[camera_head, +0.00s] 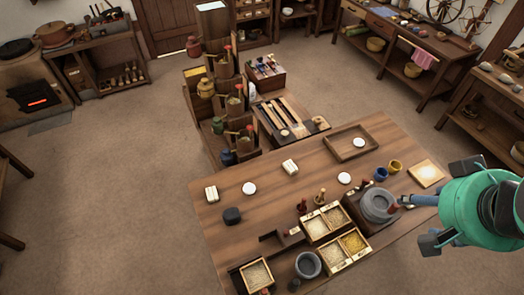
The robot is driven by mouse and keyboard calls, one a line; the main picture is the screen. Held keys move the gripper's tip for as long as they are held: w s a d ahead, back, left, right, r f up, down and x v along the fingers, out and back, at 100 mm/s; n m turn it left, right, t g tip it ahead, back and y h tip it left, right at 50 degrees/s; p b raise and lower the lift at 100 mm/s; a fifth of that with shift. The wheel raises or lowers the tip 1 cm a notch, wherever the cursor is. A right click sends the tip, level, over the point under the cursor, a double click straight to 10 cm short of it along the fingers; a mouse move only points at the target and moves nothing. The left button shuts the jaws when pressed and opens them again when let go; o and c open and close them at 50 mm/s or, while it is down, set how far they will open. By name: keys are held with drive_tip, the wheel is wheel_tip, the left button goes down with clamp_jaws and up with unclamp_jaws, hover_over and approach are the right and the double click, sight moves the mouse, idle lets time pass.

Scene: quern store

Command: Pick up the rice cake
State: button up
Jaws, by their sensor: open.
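Several small pale pieces lie on the wooden table (262,212). A white round disc (249,188) lies left of the middle, another white disc (344,178) lies near the quern, and a third white disc (358,142) sits inside a shallow wooden tray (333,147). These discs look like rice cakes; I cannot tell which one is meant. My gripper (446,205) is at the right, over the table's right end, its two dark fingers wide apart and nothing visible between them. It is apart from all the discs.
A grey stone quern (378,204) stands near my gripper. Grain boxes (323,222) and a grey mortar (308,265) fill the front. Two cream blocks (290,167) (211,194) and a dark stone (232,216) lie left.

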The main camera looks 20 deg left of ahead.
drive_tip(key=w+a+f+n+g, duration=0.2)
drive_tip(key=w+a+f+n, duration=0.1)
drive_tip(key=w+a+n, duration=0.85)
drive_tip(key=n+g+b, duration=0.2)
drive_tip(key=n+g, duration=0.2)
drive_tip(key=n, duration=1.5)
hover_over(249, 187)
wheel_tip(249, 187, down, 36)
drive_tip(key=shift+f, duration=0.2)
drive_tip(key=shift+f+b, duration=0.95)
drive_tip(key=shift+f, duration=3.35)
